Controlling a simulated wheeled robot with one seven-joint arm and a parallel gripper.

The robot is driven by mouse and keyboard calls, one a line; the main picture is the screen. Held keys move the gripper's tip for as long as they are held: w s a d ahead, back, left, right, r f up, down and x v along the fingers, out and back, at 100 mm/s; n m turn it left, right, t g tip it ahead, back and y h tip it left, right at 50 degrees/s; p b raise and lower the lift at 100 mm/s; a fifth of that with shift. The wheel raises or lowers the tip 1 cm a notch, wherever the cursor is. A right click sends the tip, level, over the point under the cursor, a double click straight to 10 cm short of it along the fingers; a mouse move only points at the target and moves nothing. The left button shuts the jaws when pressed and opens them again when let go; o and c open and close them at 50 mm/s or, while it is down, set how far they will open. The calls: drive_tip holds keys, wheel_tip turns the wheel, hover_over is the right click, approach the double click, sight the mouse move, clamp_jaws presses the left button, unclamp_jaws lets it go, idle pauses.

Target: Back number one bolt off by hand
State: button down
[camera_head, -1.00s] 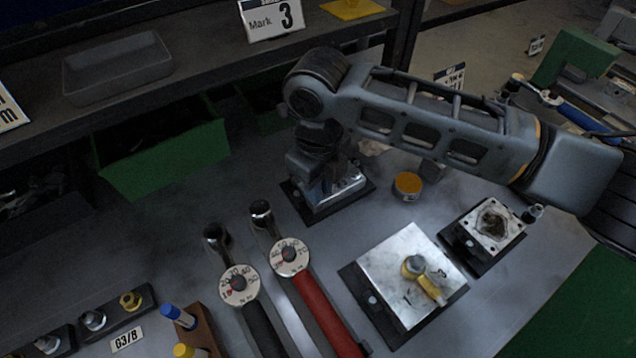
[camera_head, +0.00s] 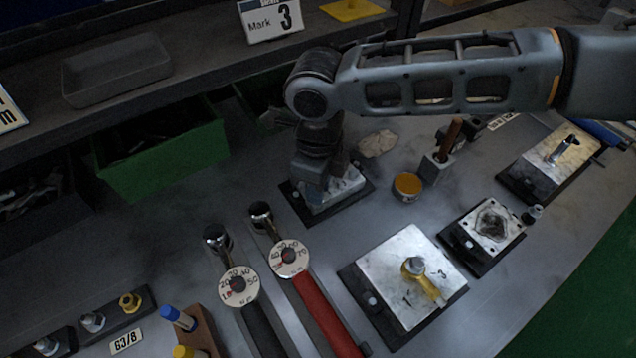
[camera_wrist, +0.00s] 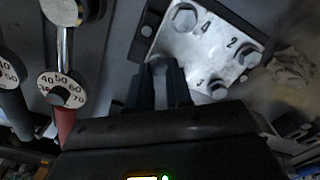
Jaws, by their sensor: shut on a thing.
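The valve block (camera_head: 347,188) is a bright metal plate on a dark base, behind the torque wrenches. In the wrist view the block (camera_wrist: 208,52) shows bolt heads by the marks 4, 2 and 3. My gripper (camera_head: 322,183) points down over the block. In the wrist view my gripper (camera_wrist: 160,78) has its two dark fingers shut on a bolt (camera_wrist: 159,68) at the remaining corner; only a bit of it shows between the fingers. The number mark beside this bolt is hidden, and I cannot tell how far it is threaded in.
A black-handled torque wrench (camera_head: 240,290) and a red-handled one (camera_head: 291,260) lie left of the front plate (camera_head: 400,265), which bears a yellow-handled fitting (camera_head: 420,275). An orange-topped tin (camera_head: 407,185) stands right of the gripped block. A shelf (camera_head: 200,60) runs behind.

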drive_tip(key=shift+s, duration=0.1)
drive_tip(key=c, duration=0.9)
unclamp_jaws()
drive_tip(key=shift+c, duration=0.2)
drive_tip(key=shift+r, duration=0.1)
